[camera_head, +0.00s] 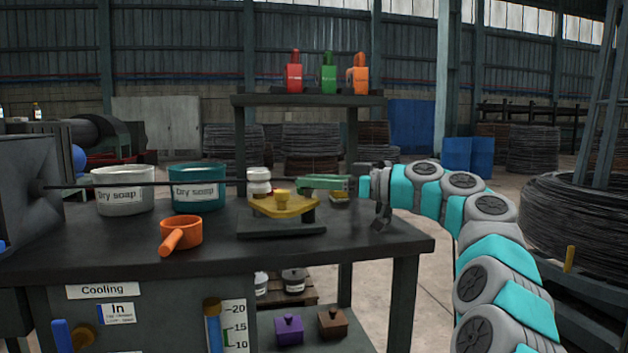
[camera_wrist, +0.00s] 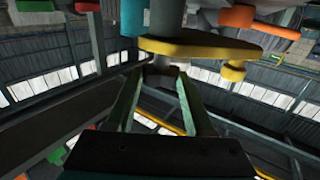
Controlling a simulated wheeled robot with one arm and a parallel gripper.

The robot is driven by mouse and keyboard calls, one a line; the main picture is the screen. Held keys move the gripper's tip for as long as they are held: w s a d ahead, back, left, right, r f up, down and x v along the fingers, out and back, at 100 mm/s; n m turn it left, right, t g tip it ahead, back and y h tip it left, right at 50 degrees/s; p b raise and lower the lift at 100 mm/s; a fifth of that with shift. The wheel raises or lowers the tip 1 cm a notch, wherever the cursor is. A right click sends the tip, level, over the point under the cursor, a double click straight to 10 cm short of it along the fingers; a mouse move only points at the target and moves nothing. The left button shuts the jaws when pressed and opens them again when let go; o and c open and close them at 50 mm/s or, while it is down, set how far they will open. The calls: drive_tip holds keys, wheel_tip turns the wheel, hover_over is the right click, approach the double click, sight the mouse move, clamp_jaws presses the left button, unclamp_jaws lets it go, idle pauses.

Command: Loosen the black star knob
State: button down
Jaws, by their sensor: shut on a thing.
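My gripper (camera_head: 301,184) reaches in from the right, above the workbench, with its green fingers at the yellow plate (camera_head: 284,208). In the wrist view the two fingers of my gripper (camera_wrist: 161,76) come together on a small dark knob (camera_wrist: 162,68). The knob sits close against the yellow plate (camera_wrist: 205,47), which also shows there. I take this for the black star knob, but its star outline is mostly hidden by the fingertips. In the head view I cannot make it out. A white roller (camera_head: 259,181) and a yellow round piece (camera_head: 282,196) stand at the plate.
A dark rod (camera_head: 150,184) runs across the bench towards the rollers. A white pot (camera_head: 122,190), a teal pot (camera_head: 197,188) and an orange ladle (camera_head: 181,235) stand left of the plate. A shelf (camera_head: 308,100) with red, green and orange items rises behind. The bench's front right corner is bare.

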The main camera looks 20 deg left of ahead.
drive_tip(key=shift+w+d+r, duration=0.2)
drive_tip(key=shift+w, duration=0.1)
drive_tip(key=shift+s+f+n+g+p, duration=0.1)
drive_tip(key=shift+f+n+g+p, duration=0.15)
drive_tip(key=shift+n+g, duration=0.3)
drive_tip(key=shift+f, duration=0.1)
drive_tip(key=c, duration=0.5)
unclamp_jaws()
drive_tip(key=shift+c, duration=0.2)
drive_tip(key=shift+w+d, duration=0.15)
drive_tip(key=shift+d, duration=1.8)
drive_tip(key=shift+w+d, duration=0.1)
drive_tip(key=shift+d, duration=1.85)
